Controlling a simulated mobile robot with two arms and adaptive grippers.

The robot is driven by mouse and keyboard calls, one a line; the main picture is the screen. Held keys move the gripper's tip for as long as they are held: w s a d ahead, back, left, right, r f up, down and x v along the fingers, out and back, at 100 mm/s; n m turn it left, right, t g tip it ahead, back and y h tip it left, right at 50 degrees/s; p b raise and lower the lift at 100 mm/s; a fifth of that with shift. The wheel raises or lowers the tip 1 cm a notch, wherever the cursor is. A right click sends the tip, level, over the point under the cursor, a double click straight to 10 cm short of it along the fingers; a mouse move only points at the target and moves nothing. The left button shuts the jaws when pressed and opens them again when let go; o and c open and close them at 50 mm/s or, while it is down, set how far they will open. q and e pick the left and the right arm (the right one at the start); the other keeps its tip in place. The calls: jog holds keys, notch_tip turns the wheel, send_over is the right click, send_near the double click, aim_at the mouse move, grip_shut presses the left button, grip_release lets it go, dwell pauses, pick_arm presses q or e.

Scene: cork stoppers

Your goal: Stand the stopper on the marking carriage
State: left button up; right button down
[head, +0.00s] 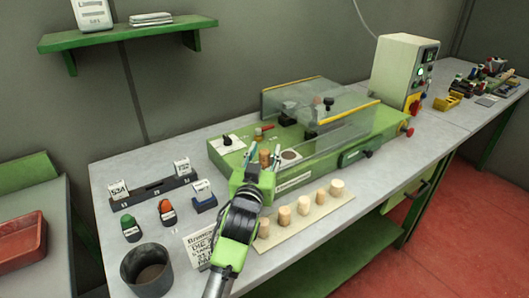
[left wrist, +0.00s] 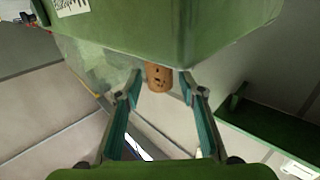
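A brown cork stopper (head: 264,158) stands at the front left of the green marking machine (head: 222,158). In the left wrist view the stopper (left wrist: 158,78) shows between and just beyond my fingertips, with dark marks on its side; its far end is hidden behind the green body. My left gripper (head: 263,154) is open, one finger on each side of the stopper, with gaps visible. It also shows in the left wrist view (left wrist: 161,92). A pale plate with a dark round patch (head: 290,155) lies right of the stopper; I cannot tell whether it is the carriage. My right gripper is not in view.
Several pale stoppers (head: 303,206) stand on a board along the front. A clear guard (head: 330,118) covers the machine's middle. A dark cup (head: 147,270), a sign (head: 198,247), and red (head: 167,212) and green (head: 129,227) items stand at the left. A control box (head: 403,70) stands behind.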

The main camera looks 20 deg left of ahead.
pick_arm(q)
jog(key=shift+r, duration=0.15)
jog(key=shift+s, duration=0.15)
jog(key=s+d+b, duration=0.1)
jog(key=s, duration=1)
jog(key=shift+s+d, duration=0.2)
jog(key=shift+s, duration=0.15)
jog(key=shift+r, duration=0.1)
